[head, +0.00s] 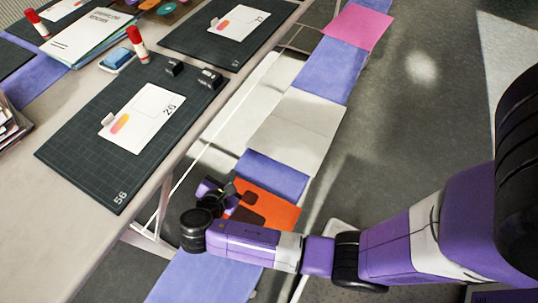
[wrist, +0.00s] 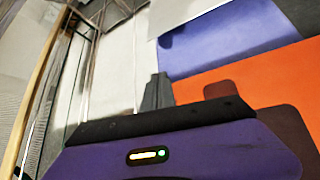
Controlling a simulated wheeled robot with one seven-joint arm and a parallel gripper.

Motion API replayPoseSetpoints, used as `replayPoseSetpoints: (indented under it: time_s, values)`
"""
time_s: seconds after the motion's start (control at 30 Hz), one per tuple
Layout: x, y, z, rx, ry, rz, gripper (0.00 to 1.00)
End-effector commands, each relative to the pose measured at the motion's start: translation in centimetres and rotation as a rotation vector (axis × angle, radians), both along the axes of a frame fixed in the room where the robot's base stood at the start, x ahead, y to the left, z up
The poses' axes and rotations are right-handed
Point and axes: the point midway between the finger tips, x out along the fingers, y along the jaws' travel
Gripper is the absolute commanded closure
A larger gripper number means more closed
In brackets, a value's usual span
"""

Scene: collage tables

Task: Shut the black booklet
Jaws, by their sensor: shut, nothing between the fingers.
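I cannot pick out a black booklet in either view. My gripper (head: 240,193) is in the lower middle of the head view, beside the long table's edge and over a strip of coloured sheets. It is shut and empty. In the wrist view its grey fingers (wrist: 157,92) show close together, with nothing held between them. Below them is an orange sheet (head: 275,208) with a dark brown patch that may be a shadow; the sheet also shows in the wrist view (wrist: 225,85).
The table (head: 70,105) at left bears a dark cutting mat (head: 75,150) with a white card (head: 143,117), black clips (head: 210,77) and a red-capped glue stick (head: 138,43). Another mat (head: 190,42) lies behind. The grey floor (head: 420,130) at right is open.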

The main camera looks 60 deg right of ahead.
Motion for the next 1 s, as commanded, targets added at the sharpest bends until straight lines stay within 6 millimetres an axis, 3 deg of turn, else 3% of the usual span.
replayPoseSetpoints:
  time_s: [0.03, 0.1, 0.23, 0.43, 0.8, 1.0]
  values:
    - [-1.9, -0.8, -0.1, -0.058, 0.093, -0.02, 1.0]
    - [-3.9, -1.7, 0.3, -0.116, 0.195, -0.046, 1.0]
    - [-5.7, -2.2, 0.9, -0.153, 0.303, -0.065, 1.0]
    - [-5.8, -3.5, -0.1, -0.153, 0.324, -0.057, 1.0]
    - [-5.6, -8.9, -3.2, -0.151, 0.321, -0.056, 1.0]
    - [-5.5, -10.5, -4.0, -0.152, 0.32, -0.054, 1.0]
